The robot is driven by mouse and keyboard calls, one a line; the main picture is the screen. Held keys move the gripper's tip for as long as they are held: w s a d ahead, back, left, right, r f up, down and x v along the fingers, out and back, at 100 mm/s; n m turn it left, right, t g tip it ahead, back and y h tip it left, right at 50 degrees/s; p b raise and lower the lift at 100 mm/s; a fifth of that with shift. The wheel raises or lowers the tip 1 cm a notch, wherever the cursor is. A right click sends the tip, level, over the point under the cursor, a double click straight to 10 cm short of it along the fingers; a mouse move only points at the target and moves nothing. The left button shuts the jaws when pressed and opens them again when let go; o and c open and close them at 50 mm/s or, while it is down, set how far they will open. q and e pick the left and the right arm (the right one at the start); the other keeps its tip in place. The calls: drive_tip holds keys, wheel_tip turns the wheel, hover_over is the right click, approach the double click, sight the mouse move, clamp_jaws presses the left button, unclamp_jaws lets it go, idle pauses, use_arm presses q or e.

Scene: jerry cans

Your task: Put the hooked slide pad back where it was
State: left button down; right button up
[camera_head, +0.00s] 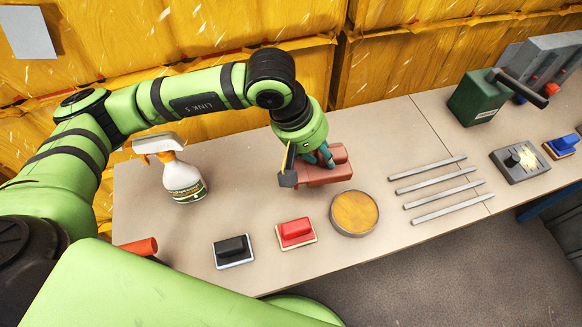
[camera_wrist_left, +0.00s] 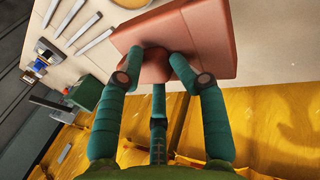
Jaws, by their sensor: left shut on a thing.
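The salmon-red pad (camera_head: 327,169), which I take to be the hooked slide pad, is at the back middle of the bench (camera_head: 240,165). My left gripper (camera_head: 322,158) comes down on it from above and is shut on its raised grip. In the left wrist view, the blue-green fingers (camera_wrist_left: 157,72) close around the grip, and the pad's broad flat plate (camera_wrist_left: 215,40) spreads out beyond them. I cannot tell whether the pad touches the bench or hangs just above it. My right gripper is not in view.
A spray bottle (camera_head: 183,178) stands left. A black pad (camera_head: 233,250), red pad (camera_head: 296,232) and round wooden-topped disc (camera_head: 354,213) lie in front. Several metal bars (camera_head: 436,188) lie right, near a green jerry can (camera_head: 478,101). Yellow wrapped stacks (camera_head: 215,75) rise behind.

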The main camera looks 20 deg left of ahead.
use_arm(q)
drive_tip(key=shift+w+d+r+n, duration=0.25)
drive_tip(key=shift+d+r+n, duration=0.05)
drive_tip(key=shift+d, duration=0.3)
drive_tip(key=shift+w+r, duration=0.1)
drive_tip(key=shift+w, duration=0.05)
drive_tip(key=shift+n, duration=0.3)
drive_tip(key=w+a+f+p, duration=0.1)
drive_tip(key=a+f+p, duration=0.1)
drive_tip(key=a+f, duration=0.1)
drive_tip(key=w+a+f+p, duration=0.2)
drive_tip(key=a+f, duration=0.1)
drive_tip(key=w+a+f+p, duration=0.1)
drive_tip(key=w+a+f, duration=0.1)
drive_tip(key=a+f, duration=0.2)
drive_tip(key=shift+w+f+p, duration=0.1)
drive_tip(key=shift+w+p, duration=0.05)
drive_tip(key=shift+p, duration=0.25)
drive_tip(key=shift+f, duration=0.2)
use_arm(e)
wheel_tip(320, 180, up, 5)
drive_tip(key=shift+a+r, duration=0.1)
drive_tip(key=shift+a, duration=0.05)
use_arm(q)
drive_tip(key=shift+f, duration=0.1)
drive_tip(key=c, duration=0.8)
unclamp_jaws()
drive_tip(key=shift+o, duration=0.2)
